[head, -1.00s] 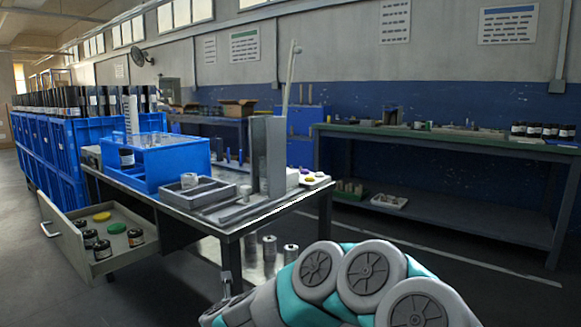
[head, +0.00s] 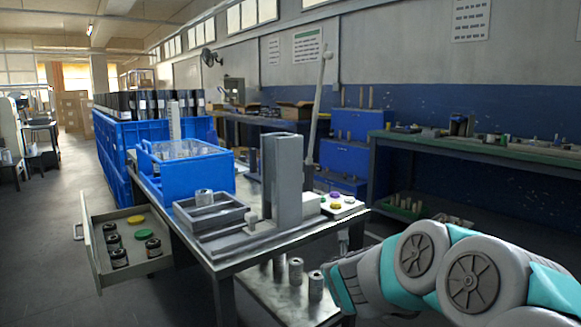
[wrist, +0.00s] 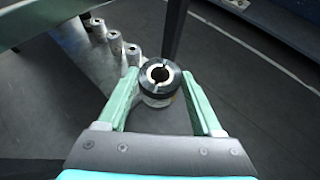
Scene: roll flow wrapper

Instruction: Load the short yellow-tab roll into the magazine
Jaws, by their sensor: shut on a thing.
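My gripper (wrist: 163,103) is shut around a short roll (wrist: 158,97) in the wrist view. The roll has a dark top rim, a bright metal core with a dark hole, and a pale side. It is upright between the two green fingers; I cannot make out a yellow tab clearly. In the head view my arm reaches in from the lower right, and I cannot make out the held roll there. A tall grey upright channel (head: 283,180), which looks like the magazine, stands on the bench, apart from my arm.
A grey tray (head: 211,215) with a roll and a blue crate (head: 186,170) stand left of the channel. A button panel (head: 341,204) is at its right. An open drawer (head: 125,245) juts out left. Several metal rolls (head: 296,271) stand on the lower shelf.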

